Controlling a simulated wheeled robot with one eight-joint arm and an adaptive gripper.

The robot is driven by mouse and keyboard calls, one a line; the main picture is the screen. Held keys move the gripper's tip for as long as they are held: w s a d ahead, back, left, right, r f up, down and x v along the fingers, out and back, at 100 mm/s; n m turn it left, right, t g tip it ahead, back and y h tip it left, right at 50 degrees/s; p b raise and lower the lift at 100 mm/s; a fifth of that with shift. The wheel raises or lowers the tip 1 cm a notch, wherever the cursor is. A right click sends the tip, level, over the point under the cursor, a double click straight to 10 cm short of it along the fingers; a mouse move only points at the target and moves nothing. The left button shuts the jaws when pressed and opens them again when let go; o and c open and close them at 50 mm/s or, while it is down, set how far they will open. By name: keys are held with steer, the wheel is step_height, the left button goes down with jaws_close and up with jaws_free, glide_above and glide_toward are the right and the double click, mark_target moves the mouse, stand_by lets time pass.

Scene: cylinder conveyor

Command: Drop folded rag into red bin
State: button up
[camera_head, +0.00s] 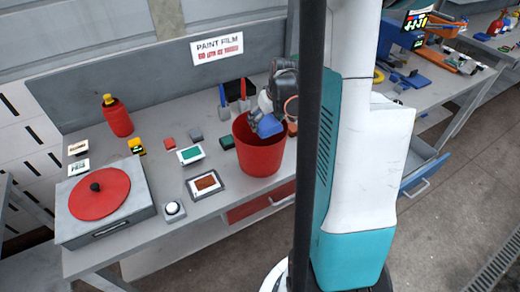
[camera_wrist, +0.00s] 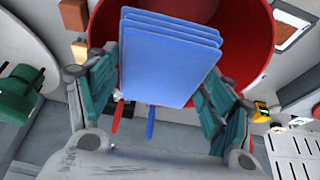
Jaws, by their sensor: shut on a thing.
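The folded rag (camera_wrist: 165,65) is a blue stack of layers held between the two fingers of my gripper (camera_wrist: 160,85) in the wrist view. In the head view the rag (camera_head: 267,126) shows at the mouth of the red bin (camera_head: 258,158), with my gripper (camera_head: 265,108) above it. In the wrist view the red bin (camera_wrist: 248,45) lies behind the rag, which covers much of its opening. The head view cannot settle how far the rag is inside the rim. My gripper is shut on the rag.
The bin stands on a grey workbench (camera_head: 150,165). A red bottle (camera_head: 117,118), a box with a red disc (camera_head: 100,193), a framed brown sample (camera_head: 205,184) and a white-and-green sample (camera_head: 190,154) are to its left. Two upright handled tools (camera_head: 244,97) stand behind the bin.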

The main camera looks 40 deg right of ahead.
steer(key=o, duration=1.2)
steer(key=v, duration=1.2)
